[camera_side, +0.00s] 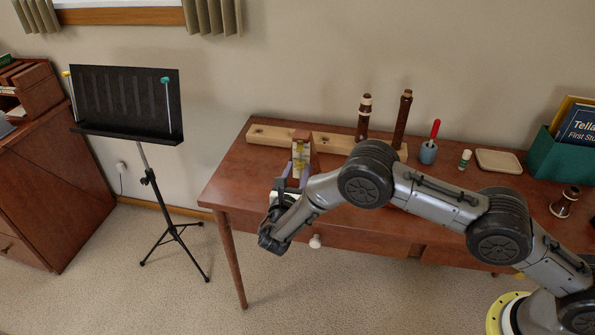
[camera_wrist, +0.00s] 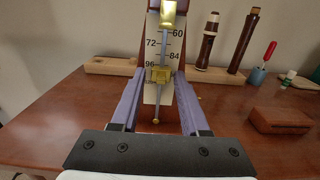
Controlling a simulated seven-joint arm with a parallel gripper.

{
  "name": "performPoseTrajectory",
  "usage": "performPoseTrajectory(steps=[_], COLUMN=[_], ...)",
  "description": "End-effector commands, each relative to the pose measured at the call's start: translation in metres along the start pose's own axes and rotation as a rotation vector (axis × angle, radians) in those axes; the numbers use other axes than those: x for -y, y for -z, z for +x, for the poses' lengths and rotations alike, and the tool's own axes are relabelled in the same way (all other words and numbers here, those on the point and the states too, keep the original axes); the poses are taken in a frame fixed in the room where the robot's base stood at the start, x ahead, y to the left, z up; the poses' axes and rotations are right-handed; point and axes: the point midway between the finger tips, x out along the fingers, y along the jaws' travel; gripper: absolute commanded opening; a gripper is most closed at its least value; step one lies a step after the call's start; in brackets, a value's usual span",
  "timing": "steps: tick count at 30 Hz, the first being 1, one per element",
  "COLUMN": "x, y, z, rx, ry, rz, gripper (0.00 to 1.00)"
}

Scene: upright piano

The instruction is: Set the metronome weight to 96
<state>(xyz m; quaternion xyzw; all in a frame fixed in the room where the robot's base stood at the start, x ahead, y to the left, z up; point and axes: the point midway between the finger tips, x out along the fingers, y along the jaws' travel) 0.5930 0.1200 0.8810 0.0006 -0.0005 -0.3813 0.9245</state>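The metronome (camera_side: 301,155) stands upright near the back left of the desk, partly behind my gripper. In the wrist view its pale scale plate (camera_wrist: 152,42) reads 60, 72, 84 and 96. A thin rod runs down it to a small brass ball. One brass piece (camera_wrist: 168,12) is on the rod at the top, above 60. A second brass piece (camera_wrist: 160,75) is lower, just below the 96 mark; which one is the sliding weight I cannot tell. My gripper (camera_wrist: 160,80) is open, its two purple fingers either side of the lower piece, apparently apart from it.
A wooden stand (camera_side: 268,136) behind the metronome holds two upright dark wind-instrument parts. A reddish-brown block (camera_wrist: 279,120) lies to the right. A blue cup (camera_side: 428,153) with a red-handled tool stands further right. A music stand (camera_side: 127,102) is left of the desk (camera_side: 235,175).

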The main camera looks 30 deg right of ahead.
Motion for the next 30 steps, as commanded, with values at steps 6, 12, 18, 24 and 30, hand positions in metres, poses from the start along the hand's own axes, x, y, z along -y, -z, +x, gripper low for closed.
performPoseTrajectory(steps=[6, 12, 18, 24, 30], x=[0.0, -0.001, -0.001, 0.0, 0.0], y=[0.0, 0.0, 0.0, 0.0, 0.0], z=[-0.004, -0.034, -0.079, -0.115, -0.135], rx=[0.0, 0.0, -0.001, 0.0, 0.0], ry=[-0.001, -0.004, -0.005, -0.003, -0.001], rz=[-0.001, -0.002, 0.0, -0.001, 0.0], gripper=[0.45, 0.45, 0.45, 0.45, 0.45])
